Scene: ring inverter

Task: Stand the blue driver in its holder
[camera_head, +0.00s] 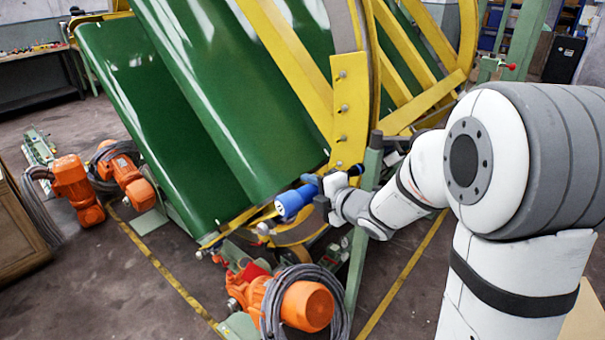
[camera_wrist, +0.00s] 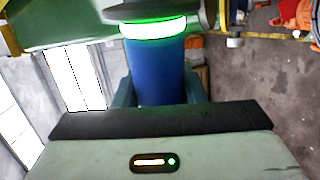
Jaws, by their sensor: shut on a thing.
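The blue driver (camera_head: 295,202) is a short blue cylinder, held up in the air and lying tilted in the head view, in front of the large green panels. My gripper (camera_head: 322,188) is shut on it. In the wrist view the driver (camera_wrist: 156,72) shows as a blue body between my two fingers, with a glowing green-white ring and a dark grey rim at its upper end. The driver's lower end is hidden behind the black bar of my gripper (camera_wrist: 156,100). I cannot make out the holder in either view.
The ring inverter's green panels (camera_head: 200,110) and yellow ring frame (camera_head: 290,50) stand close behind my gripper. A green post (camera_head: 360,250) rises beside my arm. Orange motors (camera_head: 305,305) with coiled cables lie below and at left (camera_head: 75,190). A wooden cabinet (camera_head: 20,235) stands far left.

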